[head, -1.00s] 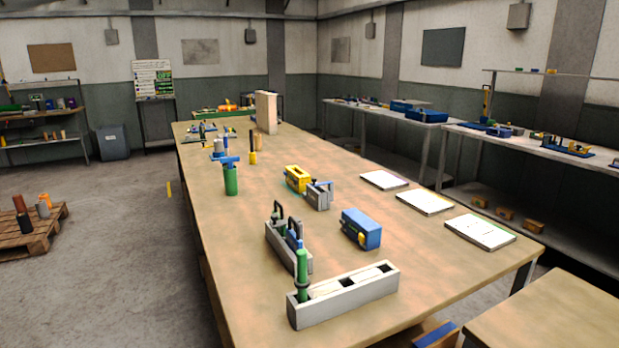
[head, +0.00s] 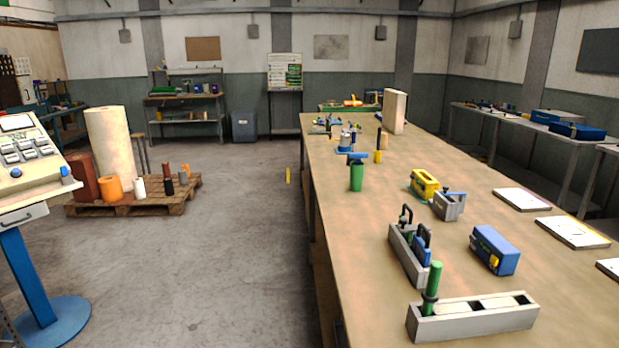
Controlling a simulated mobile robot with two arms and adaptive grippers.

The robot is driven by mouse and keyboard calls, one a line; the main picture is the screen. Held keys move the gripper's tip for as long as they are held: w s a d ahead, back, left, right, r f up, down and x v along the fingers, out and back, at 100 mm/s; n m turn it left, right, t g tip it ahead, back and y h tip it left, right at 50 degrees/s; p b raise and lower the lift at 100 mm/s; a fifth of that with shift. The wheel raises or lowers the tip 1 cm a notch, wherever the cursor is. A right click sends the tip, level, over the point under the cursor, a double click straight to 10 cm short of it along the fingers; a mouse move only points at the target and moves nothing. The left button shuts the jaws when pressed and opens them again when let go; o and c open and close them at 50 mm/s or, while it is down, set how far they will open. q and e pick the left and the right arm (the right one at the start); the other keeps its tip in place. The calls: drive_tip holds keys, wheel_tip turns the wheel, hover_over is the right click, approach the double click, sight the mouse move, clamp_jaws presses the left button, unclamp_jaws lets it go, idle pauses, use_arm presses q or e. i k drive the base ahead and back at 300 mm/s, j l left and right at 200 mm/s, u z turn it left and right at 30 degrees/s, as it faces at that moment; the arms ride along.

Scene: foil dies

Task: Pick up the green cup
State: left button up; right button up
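No plain open cup can be made out for certain. A green cylinder (head: 356,178) with a blue T-shaped top stands upright on the long wooden table (head: 405,200), near its left edge. A second green upright piece (head: 433,281), with a dark collar, stands at the left end of a long grey holder (head: 475,321) at the near end of the table. Neither of my grippers shows in the head view, so nothing is seen touching these pieces.
A grey rack (head: 404,253), a blue box (head: 494,250), a yellow block (head: 424,184) and white panels (head: 572,231) are on the table. A pallet (head: 128,206) with rolls and a control console (head: 28,160) stand left. The floor (head: 215,265) between is clear.

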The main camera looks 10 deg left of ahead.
sight(357, 172)
drive_tip(key=i+j+z, duration=0.2)
drive_tip(key=i+j, duration=0.2)
drive_tip(key=j, duration=0.25)
drive_tip(key=i+j+z, duration=0.1)
drive_tip(key=j, duration=0.25)
drive_tip(key=i+j+z, duration=0.1)
drive_tip(key=i+j, duration=0.2)
drive_tip(key=i+j+z, duration=0.15)
drive_tip(key=j, duration=0.3)
